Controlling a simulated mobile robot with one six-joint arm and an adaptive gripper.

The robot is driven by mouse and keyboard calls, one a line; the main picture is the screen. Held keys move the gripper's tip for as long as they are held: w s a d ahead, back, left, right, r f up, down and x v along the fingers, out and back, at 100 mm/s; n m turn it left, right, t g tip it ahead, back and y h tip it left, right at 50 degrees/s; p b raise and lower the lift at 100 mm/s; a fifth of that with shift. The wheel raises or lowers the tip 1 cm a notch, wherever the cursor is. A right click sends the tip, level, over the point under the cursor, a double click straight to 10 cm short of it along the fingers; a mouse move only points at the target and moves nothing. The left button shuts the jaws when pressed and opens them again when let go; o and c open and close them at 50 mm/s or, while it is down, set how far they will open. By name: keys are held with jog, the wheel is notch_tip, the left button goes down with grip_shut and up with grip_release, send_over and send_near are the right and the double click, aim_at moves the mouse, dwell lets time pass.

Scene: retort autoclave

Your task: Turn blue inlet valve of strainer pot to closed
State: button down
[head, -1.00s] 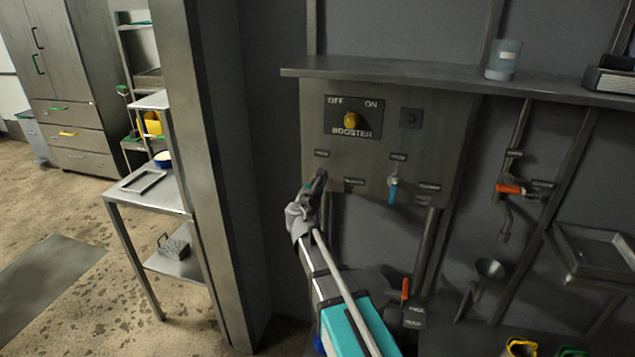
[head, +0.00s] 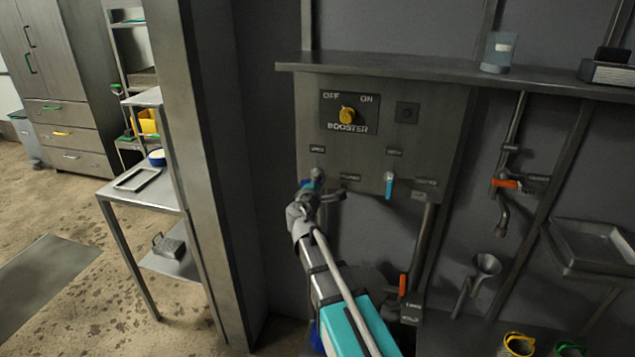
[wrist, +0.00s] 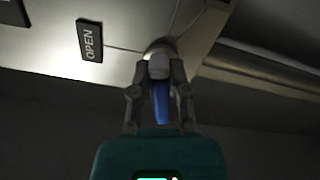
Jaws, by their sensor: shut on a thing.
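The valve on the left side of the grey booster panel (head: 380,110) has a blue handle, clearest in the wrist view (wrist: 160,103). My gripper (wrist: 158,85) is shut on this handle, with one finger on each side. In that view the handle runs down from its pale pivot between the fingers. In the head view my gripper (head: 318,188) is at the panel's lower left and hides most of the valve. An "OPEN" plate (wrist: 90,41) shows beside the pivot. The handle's exact angle on the panel is hard to tell.
A second valve with a light blue handle (head: 389,187) hangs down to the right on the same panel. A yellow booster knob (head: 347,115) is above. An orange-handled tap (head: 506,184) is further right. A shelf (head: 420,72) juts out over the panel.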

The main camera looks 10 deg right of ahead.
jog(key=m, duration=0.3)
jog(key=shift+d+f+m, duration=0.1)
jog(key=shift+f+m, duration=0.2)
jog(key=shift+b, duration=0.3)
jog(key=c, duration=0.6)
grip_release()
jog(key=shift+s, duration=0.15)
jog(key=v, duration=1.1)
jog(key=shift+s+a, duration=0.25)
jog(key=shift+s, duration=0.1)
